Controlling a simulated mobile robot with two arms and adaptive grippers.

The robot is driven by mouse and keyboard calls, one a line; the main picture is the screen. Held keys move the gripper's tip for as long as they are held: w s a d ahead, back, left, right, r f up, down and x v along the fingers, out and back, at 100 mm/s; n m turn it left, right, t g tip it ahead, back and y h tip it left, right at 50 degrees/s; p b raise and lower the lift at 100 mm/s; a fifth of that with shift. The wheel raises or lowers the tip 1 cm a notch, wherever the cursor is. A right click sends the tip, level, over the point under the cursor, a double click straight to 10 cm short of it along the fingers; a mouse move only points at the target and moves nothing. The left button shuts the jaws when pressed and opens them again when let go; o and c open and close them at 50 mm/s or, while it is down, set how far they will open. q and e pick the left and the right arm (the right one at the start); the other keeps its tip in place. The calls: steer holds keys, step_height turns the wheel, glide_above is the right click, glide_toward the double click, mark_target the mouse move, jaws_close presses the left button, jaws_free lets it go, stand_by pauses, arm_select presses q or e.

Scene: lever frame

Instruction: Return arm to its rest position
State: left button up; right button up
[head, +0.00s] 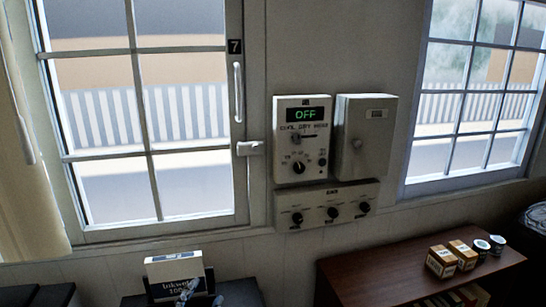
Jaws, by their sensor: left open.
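My left gripper (188,291) shows only in part at the bottom edge of the head view, low and left of centre. It is open, in front of a white and dark box (174,266) with printed lettering. Most of its arm is out of the picture, and I cannot tell whether the gripper touches the box. My right gripper does not show. On the wall, a control panel (302,170) reads OFF in green, with a small lever (302,136) and a dial below the display.
A grey wall box (365,135) hangs beside the panel, above a strip with several knobs (328,204). A window with a handle (238,92) is at left, another window (470,95) at right. A brown shelf (375,275) at lower right holds small boxes (441,262) and cups (497,244).

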arm_select(q)
steer(key=s+a+f+n+g+y, duration=0.1)
steer(key=s+a+f+n+g, duration=0.25)
steer(key=s+f, duration=0.3)
steer(key=s+a+f+n+g+y, duration=0.1)
steer(key=s+a+f+n+g, duration=0.1)
steer(key=s+f+g, duration=0.4)
steer(key=s+f+n+g, duration=0.1)
steer(key=s+f+g, duration=0.1)
steer(key=s+f, duration=0.35)
steer(key=s+f+n+g, duration=0.1)
steer(key=s+f+g, duration=0.15)
steer(key=s, duration=0.55)
step_height(320, 180, down, 34)
steer(key=s+f+b, duration=0.1)
steer(key=s+b, duration=0.2)
steer(key=b, duration=0.4)
steer(key=s+a+f+g+b, duration=0.1)
steer(key=s+a+f+b, duration=0.1)
steer(key=s+f, duration=0.6)
steer(key=s+a+f+b, duration=0.1)
steer(key=s+f+b, duration=0.2)
steer(key=s+f, duration=0.5)
step_height(320, 180, down, 4)
steer(key=shift+a+r+g, duration=0.2)
steer(key=shift+a+g, duration=0.15)
steer(key=shift+g, duration=0.05)
steer(key=shift+m, duration=0.25)
steer(key=shift+c, duration=1.1)
